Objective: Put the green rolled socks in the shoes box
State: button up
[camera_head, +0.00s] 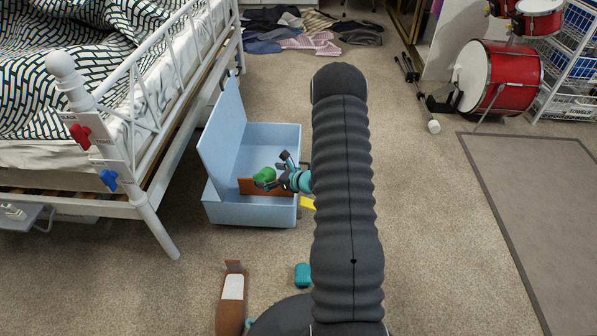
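The green rolled socks (264,175) show as a small green bundle at the tips of my gripper (268,177), over the inside of the light blue shoes box (252,212). My gripper reaches in from the right, and its dark fingers are on either side of the socks, seemingly closed on them. The box stands on the carpet beside the bed, with its tall lid raised on the left. A brown-orange item (247,187) is inside the box, partly hidden by the gripper and socks.
The white bed frame (160,215) stands close on the left. A brown item with a white patch (233,288) and a teal item (303,275) lie on the near floor. A yellow item (308,203) lies right of the box. Clothes (305,40) and a red drum (510,75) are farther back.

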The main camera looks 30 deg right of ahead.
jog(key=shift+s, duration=0.1)
jog(key=v, duration=1.2)
jog(key=shift+r, duration=0.1)
